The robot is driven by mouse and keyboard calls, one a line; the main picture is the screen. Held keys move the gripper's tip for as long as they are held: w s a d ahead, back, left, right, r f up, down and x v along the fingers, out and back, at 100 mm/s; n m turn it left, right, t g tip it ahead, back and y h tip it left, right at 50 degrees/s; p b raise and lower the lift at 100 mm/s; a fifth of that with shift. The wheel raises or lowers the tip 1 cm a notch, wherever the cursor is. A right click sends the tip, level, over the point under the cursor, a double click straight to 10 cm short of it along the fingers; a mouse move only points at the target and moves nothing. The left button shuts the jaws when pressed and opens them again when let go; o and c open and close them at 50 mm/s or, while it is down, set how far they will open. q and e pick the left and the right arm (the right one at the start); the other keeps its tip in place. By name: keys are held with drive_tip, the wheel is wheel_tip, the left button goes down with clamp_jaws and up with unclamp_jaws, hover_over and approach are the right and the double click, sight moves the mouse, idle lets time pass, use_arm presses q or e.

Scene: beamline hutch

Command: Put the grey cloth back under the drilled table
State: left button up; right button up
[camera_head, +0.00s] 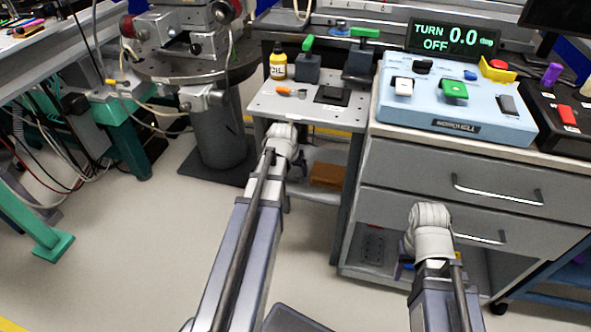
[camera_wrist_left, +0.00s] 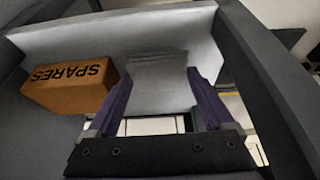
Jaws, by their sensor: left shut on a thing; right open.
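The grey cloth (camera_wrist_left: 158,88) hangs between the purple fingers of my left gripper (camera_wrist_left: 160,78) in the left wrist view. The gripper is shut on it, beside the lower shelf of a small grey table.
A brown SPARES box (camera_wrist_left: 68,88) sits on the lower shelf; it also shows in the head view (camera_head: 327,175). An oil bottle (camera_head: 278,64) and several tools stand on the tabletop. The drawer cabinet (camera_head: 470,185) is close on the right. Open floor lies at front left.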

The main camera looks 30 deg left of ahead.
use_arm(q)
drive_tip(key=shift+f+b, duration=0.4)
drive_tip(key=shift+f, duration=0.05)
drive_tip(key=shift+r, duration=0.15)
drive_tip(key=shift+f, duration=0.2)
drive_tip(key=o, duration=0.9)
drive_tip(key=shift+o, duration=0.2)
drive_tip(key=shift+r, duration=0.15)
